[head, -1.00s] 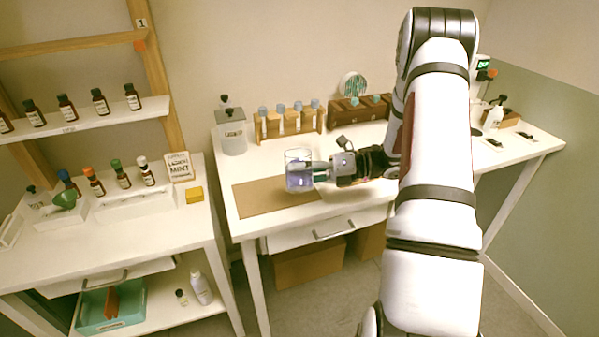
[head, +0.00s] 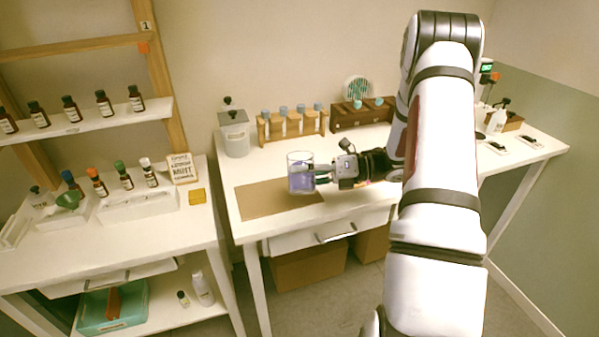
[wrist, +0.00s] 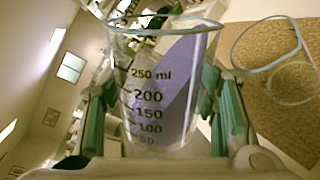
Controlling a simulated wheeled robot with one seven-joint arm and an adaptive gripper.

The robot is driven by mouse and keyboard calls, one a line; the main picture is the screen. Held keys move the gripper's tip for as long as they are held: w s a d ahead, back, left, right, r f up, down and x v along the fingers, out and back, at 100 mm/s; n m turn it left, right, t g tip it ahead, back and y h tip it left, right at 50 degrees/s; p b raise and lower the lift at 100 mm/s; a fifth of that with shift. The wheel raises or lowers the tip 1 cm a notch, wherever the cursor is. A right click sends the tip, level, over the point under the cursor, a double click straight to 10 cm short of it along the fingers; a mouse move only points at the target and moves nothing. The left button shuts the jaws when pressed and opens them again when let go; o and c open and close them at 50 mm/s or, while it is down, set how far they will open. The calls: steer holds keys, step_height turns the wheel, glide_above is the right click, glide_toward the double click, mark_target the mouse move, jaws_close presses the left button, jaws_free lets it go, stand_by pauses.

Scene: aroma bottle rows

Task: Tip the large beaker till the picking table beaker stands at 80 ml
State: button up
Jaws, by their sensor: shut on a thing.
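The large beaker (wrist: 150,100) is clear glass with black marks up to 250 ml. It holds violet liquid whose surface slants across the glass, highest on the right near the rim, so the beaker is tilted. My gripper (wrist: 163,115) is shut on it, with green-lined fingers on both sides. The picking table beaker (wrist: 275,65) stands to the right on the brown mat in the wrist view; no liquid level can be read in it. In the head view, my gripper (head: 325,176) is at the glass (head: 300,172) with violet liquid, where the two beakers cannot be told apart.
The brown mat (head: 255,203) lies on the white picking table. Behind it stand a grey canister (head: 235,135), a wooden tube rack (head: 292,127) and a dark wooden rack (head: 362,114). A bottle table and shelf stand at left. The mat's left part is clear.

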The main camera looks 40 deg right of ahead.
mark_target(302, 194)
steer(key=shift+f+m, duration=0.25)
steer(key=shift+m, duration=0.55)
stand_by(1.9)
steer(key=shift+w+r+m, duration=0.1)
steer(key=shift+r+m, duration=0.15)
steer(key=shift+m, duration=0.15)
stand_by(1.9)
stand_by(0.3)
steer(key=shift+n, duration=1.3)
steer(key=f+n, duration=0.1)
steer(key=s+f+n+b, duration=0.1)
steer(key=n, duration=0.1)
steer(key=f+n+t, duration=0.1)
steer(key=f+n, duration=0.1)
steer(key=shift+s+a+b, duration=0.3)
steer(key=shift+a+b, duration=0.05)
steer(key=shift+a, duration=0.05)
steer(key=shift+s, duration=0.1)
